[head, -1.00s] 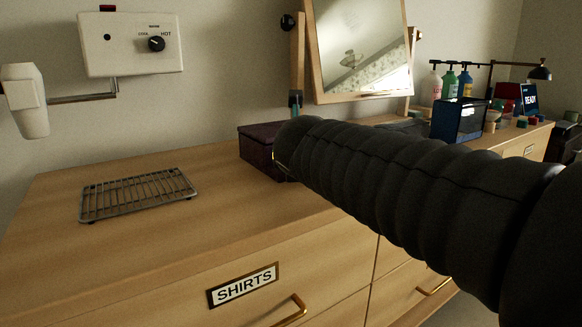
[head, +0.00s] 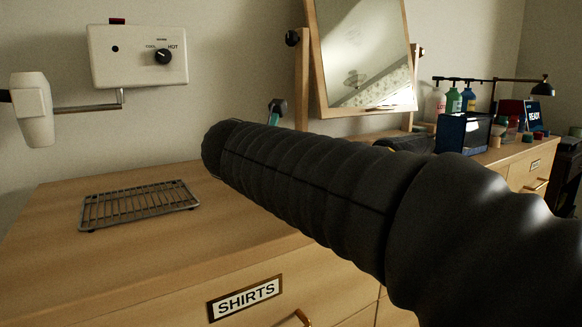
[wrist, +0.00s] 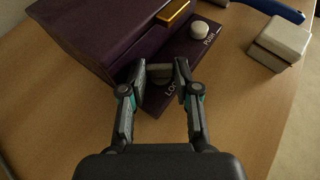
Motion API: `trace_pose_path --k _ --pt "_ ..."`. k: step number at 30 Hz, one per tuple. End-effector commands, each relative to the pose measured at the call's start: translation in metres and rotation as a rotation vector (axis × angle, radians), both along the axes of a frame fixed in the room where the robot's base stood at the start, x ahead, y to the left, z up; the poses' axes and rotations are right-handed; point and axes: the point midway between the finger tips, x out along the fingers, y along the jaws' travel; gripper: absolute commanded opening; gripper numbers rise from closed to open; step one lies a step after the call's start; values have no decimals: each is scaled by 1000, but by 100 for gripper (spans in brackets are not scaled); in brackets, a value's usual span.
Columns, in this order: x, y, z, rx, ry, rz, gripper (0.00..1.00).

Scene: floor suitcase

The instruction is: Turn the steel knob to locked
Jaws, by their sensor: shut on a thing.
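The steel knob (wrist: 160,74) is a small grey grip on the dark purple front strip of a purple box (wrist: 98,30) in the wrist view. My gripper (wrist: 162,70) is shut on the knob, one fingertip on each side. Lettering beginning "LO" shows beside the right finger, but the rest is covered. The fingers hide part of the knob, so I cannot tell which mark it points to. In the head view my arm covers the box and the knob.
In the wrist view, a white round button (wrist: 199,30) marked "PUSH" and a gold clasp (wrist: 173,12) are close by. A grey block (wrist: 281,40) and a blue-handled item (wrist: 272,9) lie right. A wire rack (head: 140,205) stands left on the dresser (head: 60,250).

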Motion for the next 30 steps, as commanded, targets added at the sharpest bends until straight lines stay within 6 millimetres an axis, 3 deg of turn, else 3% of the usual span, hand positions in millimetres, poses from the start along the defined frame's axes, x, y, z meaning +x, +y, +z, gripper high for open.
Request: trace_pose_path --k 10,11,14,25,30 --pt "0 0 -1 0 2 -3 0" --pt "0 0 -1 0 2 -3 34" --pt "0 0 -1 0 2 -3 56" --pt "0 1 0 0 1 -1 56" --pt "-9 5 4 1 0 1 56"
